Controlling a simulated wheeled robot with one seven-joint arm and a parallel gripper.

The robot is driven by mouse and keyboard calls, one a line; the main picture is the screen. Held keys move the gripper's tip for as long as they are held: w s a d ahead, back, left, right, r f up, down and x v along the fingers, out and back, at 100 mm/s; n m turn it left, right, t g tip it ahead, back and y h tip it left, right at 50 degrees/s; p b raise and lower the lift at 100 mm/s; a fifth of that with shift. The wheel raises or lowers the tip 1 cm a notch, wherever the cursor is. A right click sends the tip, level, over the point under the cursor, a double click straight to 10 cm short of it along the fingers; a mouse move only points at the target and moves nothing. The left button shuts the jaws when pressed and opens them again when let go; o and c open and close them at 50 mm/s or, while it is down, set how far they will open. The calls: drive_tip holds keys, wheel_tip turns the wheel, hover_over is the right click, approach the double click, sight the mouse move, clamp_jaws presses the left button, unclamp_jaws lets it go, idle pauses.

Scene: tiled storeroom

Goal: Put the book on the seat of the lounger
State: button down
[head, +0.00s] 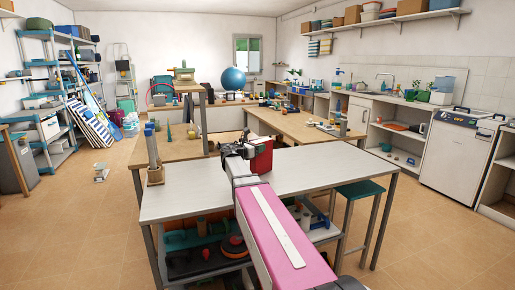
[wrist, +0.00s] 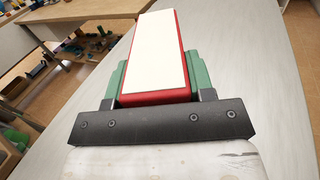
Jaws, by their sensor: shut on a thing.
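A red book (head: 262,157) is in my gripper (head: 243,150) over the grey-white table (head: 330,165). In the wrist view the book (wrist: 156,50) shows a white face with red edges, between the green fingers of my gripper (wrist: 158,82). The fingers are shut on its near end, and the book points away from the wrist. I cannot tell how high it is above the tabletop. I cannot pick out a lounger with certainty.
A teal stool (head: 361,188) stands at the table's right side. A cylinder in a holder (head: 154,160) is at its left corner. Wooden tables (head: 290,124) with many small items stand behind. Floor at left and right is mostly clear.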

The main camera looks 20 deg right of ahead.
drive_tip(key=shift+f, duration=0.1)
drive_tip(key=shift+c, duration=2.4)
unclamp_jaws()
